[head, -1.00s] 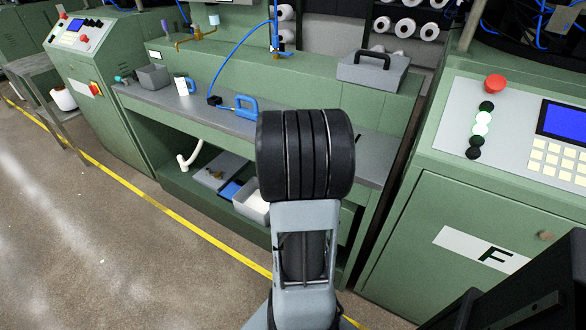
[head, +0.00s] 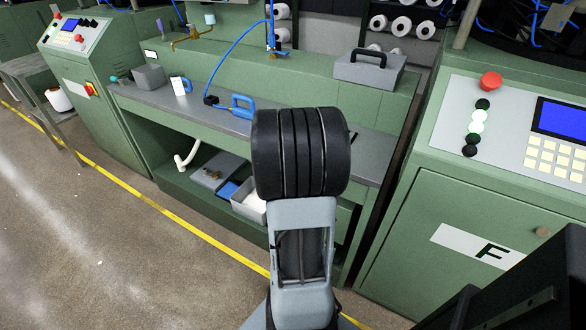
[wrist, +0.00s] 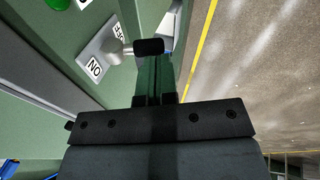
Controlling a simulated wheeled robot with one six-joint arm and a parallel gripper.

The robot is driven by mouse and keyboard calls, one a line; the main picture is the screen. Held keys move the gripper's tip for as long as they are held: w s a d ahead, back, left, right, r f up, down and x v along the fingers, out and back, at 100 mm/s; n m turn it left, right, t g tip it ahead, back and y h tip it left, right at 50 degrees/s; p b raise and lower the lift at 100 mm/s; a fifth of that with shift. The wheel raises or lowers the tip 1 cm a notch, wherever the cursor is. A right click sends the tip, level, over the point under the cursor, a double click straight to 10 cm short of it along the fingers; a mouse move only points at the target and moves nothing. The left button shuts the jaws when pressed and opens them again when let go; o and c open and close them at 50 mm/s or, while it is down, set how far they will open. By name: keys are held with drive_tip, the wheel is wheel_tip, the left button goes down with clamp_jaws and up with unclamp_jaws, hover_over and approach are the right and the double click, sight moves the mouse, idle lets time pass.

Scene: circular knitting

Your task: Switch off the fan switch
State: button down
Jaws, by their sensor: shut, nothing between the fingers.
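The fan switch is a metal toggle lever with a black knob (wrist: 148,47), seen in the wrist view. It stands out from a pale plate (wrist: 98,47) on a green panel. The plate bears an "ON" label (wrist: 95,68) and, beyond the lever, a partly covered "OFF" label (wrist: 118,32). I cannot tell to which label the lever leans. My gripper (wrist: 155,62) is shut and empty, its fingers reaching up to the knob. They overlap it in the picture; I cannot tell if they touch. In the head view my arm hides the gripper, and I do not make out the switch.
A workbench (head: 365,155) carries a grey toolbox (head: 370,72), a blue-handled tool (head: 242,105) and a grey bin (head: 148,77). A green cabinet marked F (head: 480,215) stands at right. The floor (head: 90,240) in front is clear, with a yellow line.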

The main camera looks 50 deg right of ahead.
drive_tip(key=s+a+r+p, duration=0.1)
drive_tip(key=a+r+p, duration=0.3)
drive_tip(key=a+r, duration=0.3)
drive_tip(key=v, duration=0.4)
drive_tip(key=shift+d, duration=0.3)
drive_tip(key=shift+w+r, duration=0.1)
